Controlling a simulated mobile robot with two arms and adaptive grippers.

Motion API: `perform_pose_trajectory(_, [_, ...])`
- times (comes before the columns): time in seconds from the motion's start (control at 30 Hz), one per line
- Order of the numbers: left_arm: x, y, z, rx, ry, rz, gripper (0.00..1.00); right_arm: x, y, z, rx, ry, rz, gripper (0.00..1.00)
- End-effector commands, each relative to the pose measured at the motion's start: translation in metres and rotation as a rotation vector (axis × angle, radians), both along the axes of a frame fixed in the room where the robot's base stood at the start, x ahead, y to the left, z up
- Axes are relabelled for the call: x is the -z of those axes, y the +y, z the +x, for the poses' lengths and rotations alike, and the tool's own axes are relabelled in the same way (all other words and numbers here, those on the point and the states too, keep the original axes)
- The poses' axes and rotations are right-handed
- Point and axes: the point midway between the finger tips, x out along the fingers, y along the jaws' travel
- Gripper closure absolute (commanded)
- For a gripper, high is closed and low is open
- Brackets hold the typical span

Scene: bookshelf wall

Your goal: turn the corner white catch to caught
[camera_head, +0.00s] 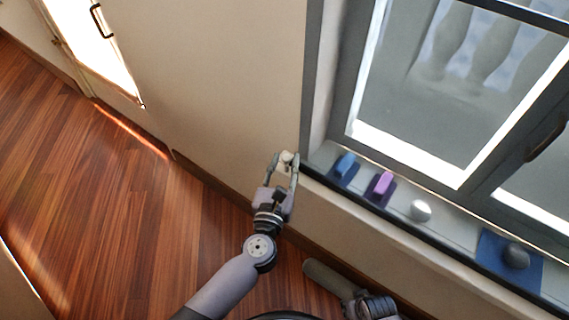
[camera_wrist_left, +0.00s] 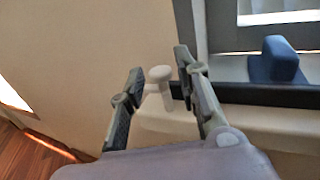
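A small off-white catch (camera_wrist_left: 160,76) with a rounded head on a short stem stands between the fingers of my left gripper (camera_wrist_left: 158,82) in the left wrist view. In the head view this white catch (camera_head: 288,158) is at the wall's corner beside the window, between the fingertips of my left gripper (camera_head: 285,160). The fingers are apart, one on each side of it; I cannot tell whether either touches it. Part of its base is hidden. Part of my right arm shows at the bottom of the head view, but I cannot make out its gripper.
On the window sill stand a blue catch (camera_head: 345,165), a purple catch (camera_head: 382,185), a white round knob (camera_head: 420,210) and a dark grey knob (camera_head: 516,255) on a blue plate. The blue catch also shows in the left wrist view (camera_wrist_left: 278,62). Wooden floor (camera_head: 110,220) lies open at left.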

Motion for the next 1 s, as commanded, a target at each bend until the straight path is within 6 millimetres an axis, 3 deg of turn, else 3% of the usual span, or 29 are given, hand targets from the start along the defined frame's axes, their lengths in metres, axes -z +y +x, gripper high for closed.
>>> perform_pose_trajectory(0.4, [0.0002,0.0003,-0.0002,0.0,0.0,0.0,1.0,0.0,0.0,0.0002,0.0,0.0,0.0,0.66])
perform_pose_trajectory(0.77, [0.0006,0.0014,-0.0001,0.021,0.001,0.0,1.0,-0.0003,0.0002,0.0003,0.0,0.0,0.0,0.66])
perform_pose_trajectory(1.0, [0.0005,0.0047,0.001,0.133,0.0,0.002,1.0,0.0003,0.0002,0.0002,0.0,0.0,0.0,0.66])
